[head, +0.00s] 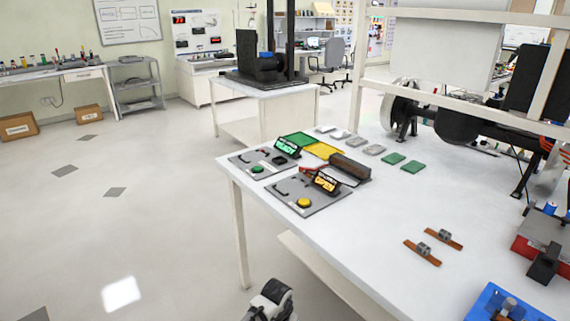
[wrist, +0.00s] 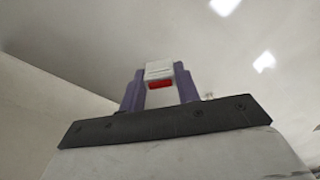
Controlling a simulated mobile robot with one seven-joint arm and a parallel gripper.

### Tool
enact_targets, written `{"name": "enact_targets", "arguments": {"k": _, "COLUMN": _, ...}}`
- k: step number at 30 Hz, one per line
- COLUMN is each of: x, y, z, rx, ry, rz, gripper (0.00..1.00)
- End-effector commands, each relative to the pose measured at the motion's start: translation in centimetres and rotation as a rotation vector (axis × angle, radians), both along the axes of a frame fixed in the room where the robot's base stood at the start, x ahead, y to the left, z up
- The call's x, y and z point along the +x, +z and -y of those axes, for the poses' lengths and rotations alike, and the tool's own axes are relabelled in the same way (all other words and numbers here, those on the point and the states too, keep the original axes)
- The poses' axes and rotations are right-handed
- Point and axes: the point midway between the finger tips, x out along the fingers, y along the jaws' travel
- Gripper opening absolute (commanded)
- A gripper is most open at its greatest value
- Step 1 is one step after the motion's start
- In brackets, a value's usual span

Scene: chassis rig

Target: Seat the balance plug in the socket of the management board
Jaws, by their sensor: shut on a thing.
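In the wrist view my gripper (wrist: 159,82) has its two purple-grey fingers shut on a small white piece with a red patch (wrist: 159,71), which looks like the balance plug. The piece sits between the fingertips, with pale, blurred floor or wall behind it and no socket in that view. In the head view only a grey and black part of my arm shows at the bottom edge, below and in front of the table; the fingertips and plug cannot be made out there. I cannot tell which thing, if any, is the management board. Small green boards (head: 393,159) lie on the table.
The white table (head: 360,220) holds two dark panels with lit displays (head: 287,147) (head: 327,182), a dark cylinder (head: 350,168), two copper-coloured strips (head: 422,252), a red box (head: 540,232) and a blue tray (head: 485,303). A pale frame stands over its right side.

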Motion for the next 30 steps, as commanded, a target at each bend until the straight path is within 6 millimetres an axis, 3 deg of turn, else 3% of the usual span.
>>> {"name": "enact_targets", "arguments": {"k": 3, "x": -2.0, "y": -3.2, "z": 0.9, "rx": -0.005, "ry": 0.045, "rz": -0.003, "gripper": 0.07}}
{"name": "enact_targets", "arguments": {"k": 9, "x": -3.3, "y": -5.3, "z": 1.9, "rx": 0.000, "ry": 0.079, "rz": 0.001, "gripper": 0.07}}
{"name": "enact_targets", "arguments": {"k": 30, "x": -3.4, "y": -5.6, "z": 2.1, "rx": 0.002, "ry": 0.083, "rz": -0.002, "gripper": 0.07}}
